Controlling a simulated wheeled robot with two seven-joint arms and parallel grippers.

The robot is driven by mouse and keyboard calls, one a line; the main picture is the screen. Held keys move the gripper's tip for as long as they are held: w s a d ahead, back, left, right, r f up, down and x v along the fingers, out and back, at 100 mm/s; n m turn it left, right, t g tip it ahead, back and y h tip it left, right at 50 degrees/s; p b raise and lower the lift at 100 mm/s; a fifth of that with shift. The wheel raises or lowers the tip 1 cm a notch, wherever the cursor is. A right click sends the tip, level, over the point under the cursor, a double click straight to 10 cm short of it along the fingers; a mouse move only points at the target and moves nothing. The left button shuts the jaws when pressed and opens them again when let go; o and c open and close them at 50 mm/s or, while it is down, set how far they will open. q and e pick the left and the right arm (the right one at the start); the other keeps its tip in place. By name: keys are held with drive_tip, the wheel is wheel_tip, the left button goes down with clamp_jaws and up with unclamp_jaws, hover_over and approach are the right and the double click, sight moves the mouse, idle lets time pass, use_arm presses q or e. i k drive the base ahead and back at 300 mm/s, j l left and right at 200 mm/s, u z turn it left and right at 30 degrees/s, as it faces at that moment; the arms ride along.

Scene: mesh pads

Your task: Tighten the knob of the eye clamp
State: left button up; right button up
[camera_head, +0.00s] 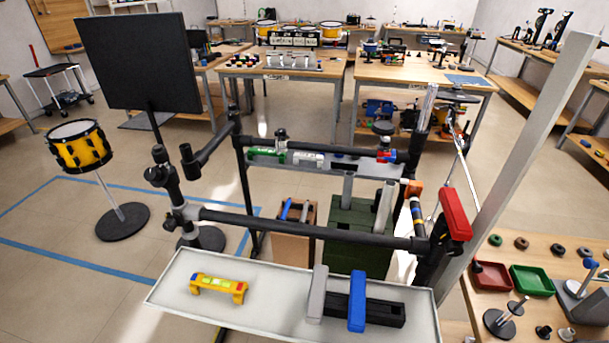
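A black rack of tubes stands in the middle, with a front crossbar (310,228). At its left end is a cluster of black clamps (168,178) around an upright; small rounded parts stick out of it. More black clamp parts sit at the right end of the crossbar (432,247). A red block-like piece (455,214) is beside them. I cannot tell which part is the eye clamp or its knob, nor how tight any knob is. Neither of my grippers shows in this view.
A pale tray (268,287) below the crossbar holds a yellow level (217,287) and a black piece with grey and blue upright bars (357,300). A black panel (138,62) and yellow drum (79,145) stand left. A pale slanted post (535,150) and workbench (530,240) are right.

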sight(453, 247)
drive_tip(key=i+l, duration=0.3)
drive_tip(key=l, duration=0.2)
drive_tip(key=z, duration=1.25)
